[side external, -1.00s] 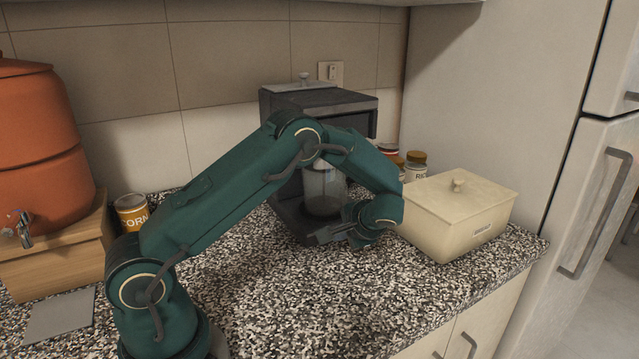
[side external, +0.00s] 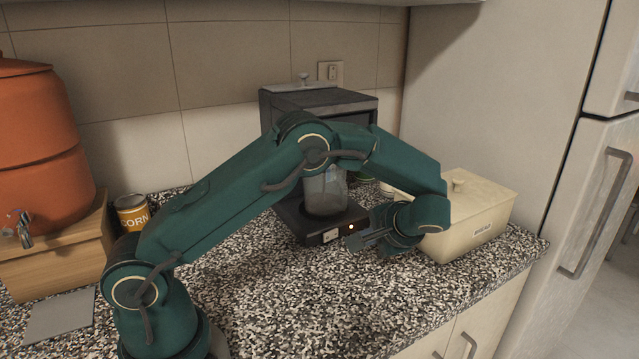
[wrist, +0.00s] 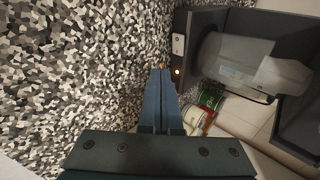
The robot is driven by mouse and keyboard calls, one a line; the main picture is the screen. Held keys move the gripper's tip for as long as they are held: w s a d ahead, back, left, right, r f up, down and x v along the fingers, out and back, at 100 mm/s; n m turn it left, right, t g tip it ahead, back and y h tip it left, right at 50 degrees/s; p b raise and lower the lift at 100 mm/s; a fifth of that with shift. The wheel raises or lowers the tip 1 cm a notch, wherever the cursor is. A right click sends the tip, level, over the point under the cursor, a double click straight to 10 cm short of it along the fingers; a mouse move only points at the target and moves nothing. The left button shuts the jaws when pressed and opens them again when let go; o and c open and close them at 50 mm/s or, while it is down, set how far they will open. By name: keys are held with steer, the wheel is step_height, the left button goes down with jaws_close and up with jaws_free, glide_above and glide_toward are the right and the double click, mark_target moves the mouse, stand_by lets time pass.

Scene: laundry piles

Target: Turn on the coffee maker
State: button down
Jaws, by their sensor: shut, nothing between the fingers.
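The dark coffee maker (side external: 290,103) stands against the wall with a clear glass pot (side external: 325,192) on its base. On the base's front are a pale switch plate (side external: 331,236) and a small glowing light (side external: 351,227). My gripper (side external: 352,243) is shut and empty, just in front of the base's right front corner. In the wrist view my gripper's fingertips (wrist: 160,72) are together beside the light, apart from the switch plate.
A cream lidded box (side external: 480,215) stands right of my gripper, close to my wrist. An orange dispenser (side external: 40,140) on a wooden stand and a corn can (side external: 132,212) are at left. Jars (wrist: 208,95) stand beside the coffee maker. The front speckled counter (side external: 270,310) is clear.

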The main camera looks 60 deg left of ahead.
steer(key=v, duration=0.3)
steer(key=w+v, duration=0.1)
steer(key=v, duration=0.1)
steer(key=shift+d+r, duration=0.1)
steer(key=s+a+r+n+t+h, duration=0.25)
steer(key=s+r, duration=0.55)
steer(key=r, duration=0.4)
steer(key=s+d+f+t+h, duration=0.1)
steer(key=s+d+f+h, duration=0.1)
steer(key=s, duration=0.4)
steer(key=s+d+f+m+t+h, duration=0.1)
steer(key=s+d+f+h, duration=0.2)
steer(key=s+d+h, duration=0.2)
steer(key=shift+s+d, duration=0.9)
steer(key=shift+d, duration=0.15)
